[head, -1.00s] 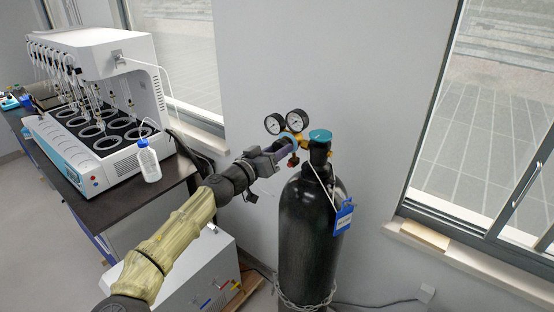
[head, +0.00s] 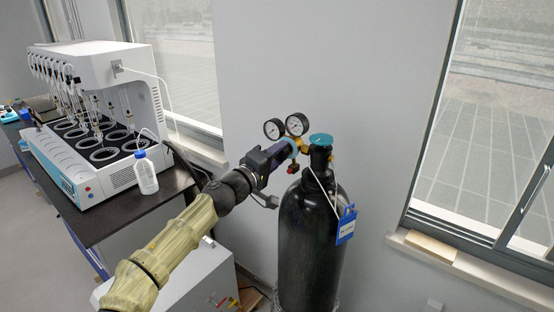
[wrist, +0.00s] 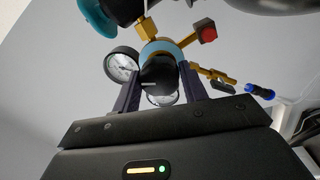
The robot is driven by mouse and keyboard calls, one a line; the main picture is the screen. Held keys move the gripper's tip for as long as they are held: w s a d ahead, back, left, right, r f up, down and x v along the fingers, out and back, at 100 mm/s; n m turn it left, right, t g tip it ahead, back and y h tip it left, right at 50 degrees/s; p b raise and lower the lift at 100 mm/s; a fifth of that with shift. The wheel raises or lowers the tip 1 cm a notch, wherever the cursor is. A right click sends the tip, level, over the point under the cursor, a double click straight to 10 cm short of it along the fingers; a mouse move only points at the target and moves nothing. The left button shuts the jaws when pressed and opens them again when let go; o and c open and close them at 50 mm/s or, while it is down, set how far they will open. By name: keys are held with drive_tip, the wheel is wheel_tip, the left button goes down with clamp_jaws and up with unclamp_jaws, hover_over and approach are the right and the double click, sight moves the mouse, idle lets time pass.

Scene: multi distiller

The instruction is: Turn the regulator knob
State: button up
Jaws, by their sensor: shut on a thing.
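The black regulator knob (wrist: 157,74) sits between my gripper's two dark fingers in the wrist view, in front of a light-blue ring on the brass regulator body. My gripper (head: 290,147) is shut on this knob; in the head view its fingers hide the knob. Two round white-faced gauges, a left one (head: 273,129) and a right one (head: 297,124), stand above the fingers. One gauge also shows beside the left finger in the wrist view (wrist: 122,64). The regulator joins a tall black gas cylinder (head: 310,235) with a teal valve handle (head: 320,140).
A small red fitting (head: 293,168) hangs below the regulator. A blue tag (head: 346,226) hangs on the cylinder. At left, a dark bench (head: 112,213) holds a white distiller (head: 105,65) and a wash bottle (head: 146,176). A window stands at right, beyond bare wall.

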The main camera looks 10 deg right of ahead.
drive_tip(key=n, duration=0.3)
drive_tip(key=shift+n, duration=0.4)
drive_tip(key=shift+y, duration=0.3)
drive_tip(key=o, duration=1)
drive_tip(key=shift+c, duration=0.2)
drive_tip(key=b+v, duration=0.4)
drive_tip(key=v, duration=1.3)
drive_tip(key=shift+s+a+f, duration=0.15)
drive_tip(key=shift+s+f, duration=0.05)
drive_tip(key=shift+f, duration=0.05)
